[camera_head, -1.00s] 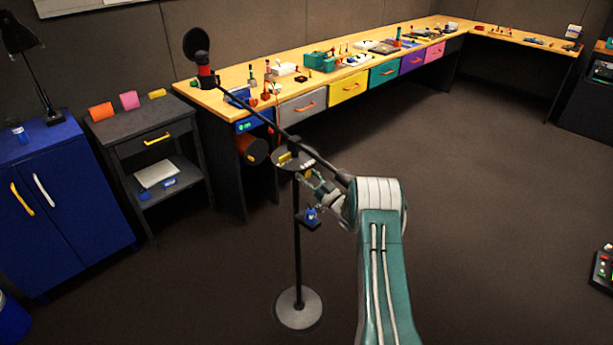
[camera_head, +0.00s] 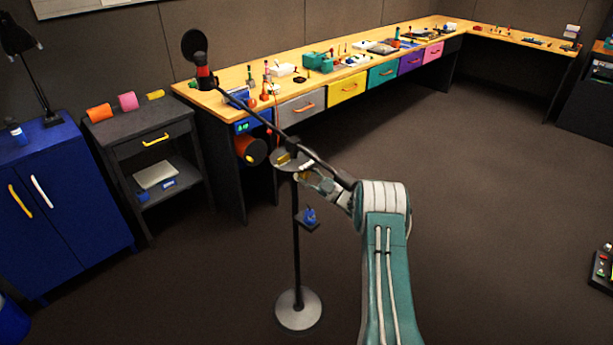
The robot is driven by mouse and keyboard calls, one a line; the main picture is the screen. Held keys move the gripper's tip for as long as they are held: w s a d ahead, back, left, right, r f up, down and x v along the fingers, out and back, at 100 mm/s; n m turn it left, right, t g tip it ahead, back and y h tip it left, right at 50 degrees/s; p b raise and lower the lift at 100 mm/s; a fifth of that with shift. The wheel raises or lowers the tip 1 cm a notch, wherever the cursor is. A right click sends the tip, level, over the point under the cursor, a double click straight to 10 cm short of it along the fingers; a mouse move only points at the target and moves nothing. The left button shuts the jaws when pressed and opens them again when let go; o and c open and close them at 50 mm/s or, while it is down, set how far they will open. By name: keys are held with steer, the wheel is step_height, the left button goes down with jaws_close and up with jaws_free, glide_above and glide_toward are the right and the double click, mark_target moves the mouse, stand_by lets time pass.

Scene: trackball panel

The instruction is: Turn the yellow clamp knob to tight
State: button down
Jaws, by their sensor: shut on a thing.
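A microphone-like boom stand has a black pole (camera_head: 296,240) on a round pale base, with a long boom slanting up to the left. A grey disc (camera_head: 278,165) sits where the boom crosses the pole. The yellow clamp knob (camera_head: 306,166) shows as a small patch at the disc's right side, against my fingers. Another small yellow mark (camera_head: 283,158) is on the disc's left. My gripper (camera_head: 308,172) reaches in from the right and is shut on the knob. The fingers hide part of the knob, and its turn angle is too small to read.
A small shelf with a blue item (camera_head: 309,216) sticks out from the pole below the disc. A long cluttered workbench (camera_head: 225,103) stands behind. A dark side table (camera_head: 145,125) and a blue cabinet (camera_head: 65,185) stand at left.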

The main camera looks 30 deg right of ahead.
steer(key=shift+r, duration=0.15)
steer(key=c, duration=0.5)
jaws_free()
steer(key=shift+c, duration=0.2)
steer(key=shift+s, duration=0.1)
steer(key=v, duration=1.2)
steer(key=shift+f, duration=0.25)
